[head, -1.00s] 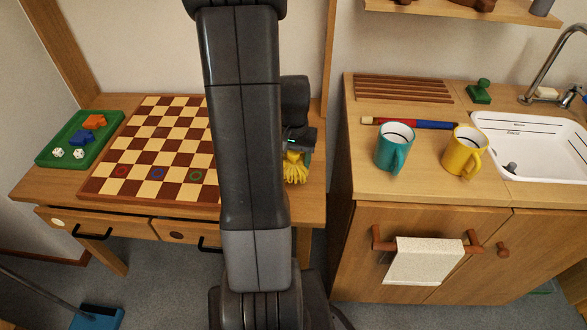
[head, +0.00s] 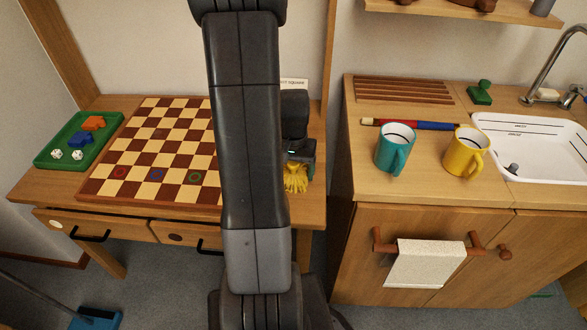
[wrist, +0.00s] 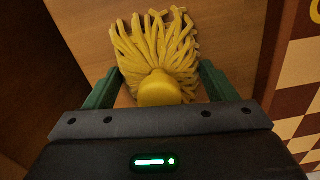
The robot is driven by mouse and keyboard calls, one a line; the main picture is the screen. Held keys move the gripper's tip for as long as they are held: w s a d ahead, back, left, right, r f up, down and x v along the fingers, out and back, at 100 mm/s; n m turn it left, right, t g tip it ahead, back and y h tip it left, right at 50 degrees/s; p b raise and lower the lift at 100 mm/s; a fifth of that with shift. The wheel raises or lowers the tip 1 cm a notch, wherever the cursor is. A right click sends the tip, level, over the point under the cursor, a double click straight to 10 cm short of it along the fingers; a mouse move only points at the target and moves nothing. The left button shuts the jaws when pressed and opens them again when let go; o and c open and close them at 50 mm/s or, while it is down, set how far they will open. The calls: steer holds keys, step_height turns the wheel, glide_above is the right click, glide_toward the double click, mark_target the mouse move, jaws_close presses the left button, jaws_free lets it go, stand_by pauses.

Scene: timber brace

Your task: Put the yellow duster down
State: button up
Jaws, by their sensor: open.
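The yellow duster (head: 296,179), with stringy yellow strands, is at the right end of the wooden table, beside the chessboard. In the wrist view the duster (wrist: 158,55) appears to lie on the wood surface, its rounded yellow knob towards me. My gripper (wrist: 157,82) is open, with one green finger on each side of the duster and gaps between the fingers and the knob. In the head view my gripper (head: 299,160) is just above and behind the duster, and my arm hides part of the table.
The chessboard (head: 150,150) lies left of the duster, and a green tray (head: 55,160) with dice stands at the far left. A card (head: 294,83) stands behind my gripper. The counter at right holds a teal mug (head: 390,152) and a yellow mug (head: 462,158).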

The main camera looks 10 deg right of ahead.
step_height(320, 180, up, 12)
steer(key=p, duration=0.2)
steer(key=shift+r+p, duration=0.15)
steer(key=shift+p, duration=0.15)
step_height(320, 180, down, 12)
steer(key=b, duration=0.2)
steer(key=shift+f+b, duration=0.2)
steer(key=shift+b, duration=0.15)
steer(key=shift+r+p, duration=0.5)
steer(key=shift+r, duration=1.55)
